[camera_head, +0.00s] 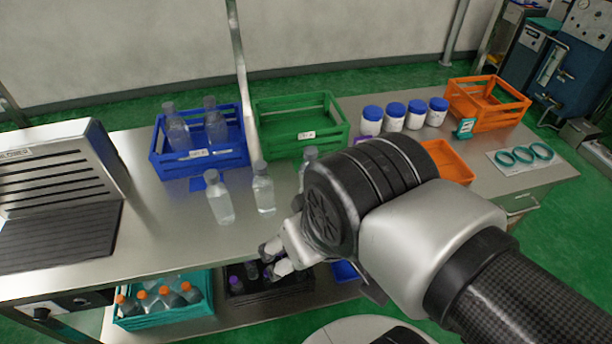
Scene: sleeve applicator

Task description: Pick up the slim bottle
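Three clear bottles with grey caps stand upright on the steel table. The middle one, which looks the slimmest (264,192), stands between a wider bottle (220,203) on its left and a third bottle (309,158) on its right, partly hidden by my arm. My gripper (275,258) is in front of the table's near edge, below and apart from the slim bottle in the picture. Its two fingertips show with a gap between them and nothing held. Part of the gripper is hidden behind my wrist.
A blue crate (233,160) with two bottles, a green crate (277,151), several blue-lidded white jars (394,118) and an orange crate (520,112) line the back. A steel post stands behind the bottles. A teal crate (180,323) and dark crate (245,296) sit on the lower shelf.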

